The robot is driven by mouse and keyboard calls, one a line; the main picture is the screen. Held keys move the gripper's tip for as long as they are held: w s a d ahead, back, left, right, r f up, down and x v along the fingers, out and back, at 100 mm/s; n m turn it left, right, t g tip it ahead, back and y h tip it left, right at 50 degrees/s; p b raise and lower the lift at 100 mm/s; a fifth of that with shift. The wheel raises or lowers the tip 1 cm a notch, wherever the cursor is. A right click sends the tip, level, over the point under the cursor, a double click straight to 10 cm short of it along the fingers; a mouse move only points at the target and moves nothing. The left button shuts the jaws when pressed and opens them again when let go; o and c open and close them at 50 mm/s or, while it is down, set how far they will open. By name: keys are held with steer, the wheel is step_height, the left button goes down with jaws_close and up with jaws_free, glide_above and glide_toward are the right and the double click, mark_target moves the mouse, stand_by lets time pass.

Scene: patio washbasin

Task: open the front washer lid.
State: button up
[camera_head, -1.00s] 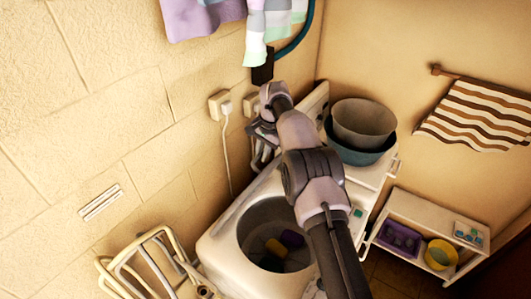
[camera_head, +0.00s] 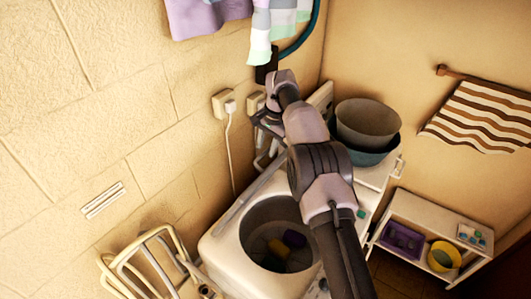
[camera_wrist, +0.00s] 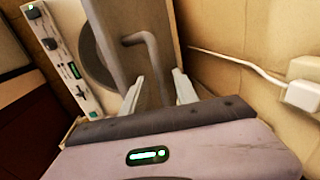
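The white washer (camera_head: 225,250) stands against the left wall. Its round opening is uncovered and shows a drum with yellow and purple items inside. The lid (camera_head: 245,203) stands raised along the wall side of the opening, seen nearly edge-on. In the wrist view the lid is a grey-brown panel (camera_wrist: 125,12) with a bent tube handle (camera_wrist: 152,48), and it hides part of the round opening. My gripper (camera_wrist: 157,78) has its two pale fingers apart, with the handle's lower part between them. I cannot tell whether they touch it. In the head view my gripper (camera_head: 266,125) is near the wall, partly hidden.
Nested bowls (camera_head: 368,120) stand beyond the washer. A low white shelf (camera_head: 420,207) with a purple basket and a yellow bucket is at right. A folded chair (camera_head: 150,258) leans nearby at lower left. A plug and cord (camera_head: 229,108) are on the wall close to my gripper.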

step_height(320, 180, up, 9)
steer(key=s+d, duration=0.1)
steer(key=shift+d+p, duration=0.25)
steer(key=shift+p, duration=0.1)
steer(key=shift+f, duration=0.1)
steer(key=shift+c, duration=0.3)
